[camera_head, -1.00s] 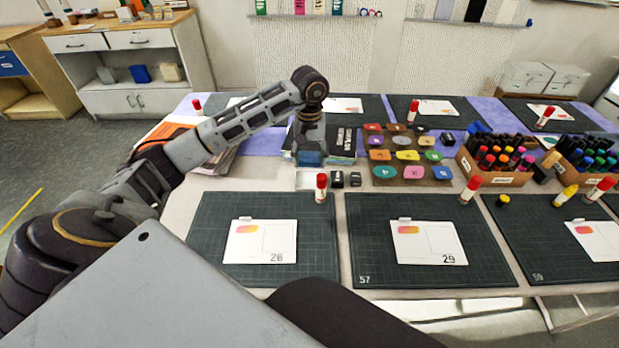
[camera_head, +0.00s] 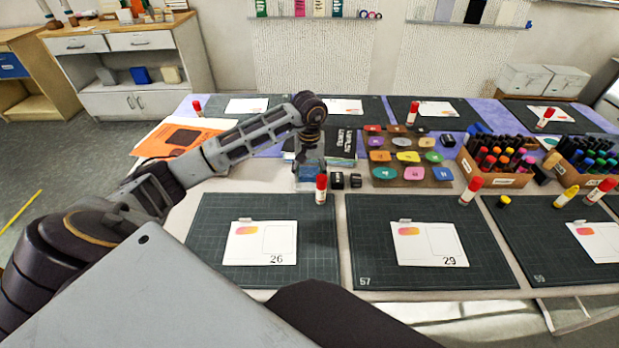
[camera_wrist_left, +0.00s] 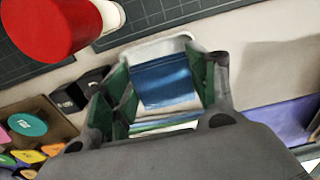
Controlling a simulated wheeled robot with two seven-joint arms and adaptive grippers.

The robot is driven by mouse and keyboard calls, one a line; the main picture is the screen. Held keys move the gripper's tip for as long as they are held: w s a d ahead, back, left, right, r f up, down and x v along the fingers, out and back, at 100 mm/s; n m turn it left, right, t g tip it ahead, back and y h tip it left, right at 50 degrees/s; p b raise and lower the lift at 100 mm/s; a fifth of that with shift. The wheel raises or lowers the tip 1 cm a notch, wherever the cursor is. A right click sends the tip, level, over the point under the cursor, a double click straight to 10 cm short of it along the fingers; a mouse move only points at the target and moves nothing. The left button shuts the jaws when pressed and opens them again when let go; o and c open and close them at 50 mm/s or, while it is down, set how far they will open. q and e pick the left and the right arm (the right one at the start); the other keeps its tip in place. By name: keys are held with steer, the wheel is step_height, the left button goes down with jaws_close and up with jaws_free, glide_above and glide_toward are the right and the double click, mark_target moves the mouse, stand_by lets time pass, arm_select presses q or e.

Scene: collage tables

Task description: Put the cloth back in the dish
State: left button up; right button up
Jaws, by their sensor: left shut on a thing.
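The blue cloth (camera_head: 308,173) is held by my left gripper (camera_head: 310,168) right at the small pale dish (camera_head: 301,188) on the table. In the left wrist view the folded cloth (camera_wrist_left: 162,80) is between the green-padded fingers, with white and green stripes toward the palm. The dish's white rim (camera_wrist_left: 150,50) shows just beyond and around the cloth's far end. The fingers are shut on the cloth. Whether the cloth touches the dish's floor is hidden. My right gripper is not in view.
A red-capped glue stick (camera_head: 321,188) stands close to the dish's right, with small black blocks (camera_head: 337,180) beyond it. A dark book (camera_head: 341,146) lies behind. A cutting mat (camera_head: 210,232) with a card lies in front. An orange folder (camera_head: 178,138) lies to the left.

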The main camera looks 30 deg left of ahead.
arm_select(q)
step_height(320, 180, down, 2)
steer(key=shift+f, duration=0.2)
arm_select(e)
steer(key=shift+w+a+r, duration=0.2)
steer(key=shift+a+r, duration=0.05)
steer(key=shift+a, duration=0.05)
arm_select(q)
steer(key=shift+f, duration=0.1)
steer(key=o, duration=1.1)
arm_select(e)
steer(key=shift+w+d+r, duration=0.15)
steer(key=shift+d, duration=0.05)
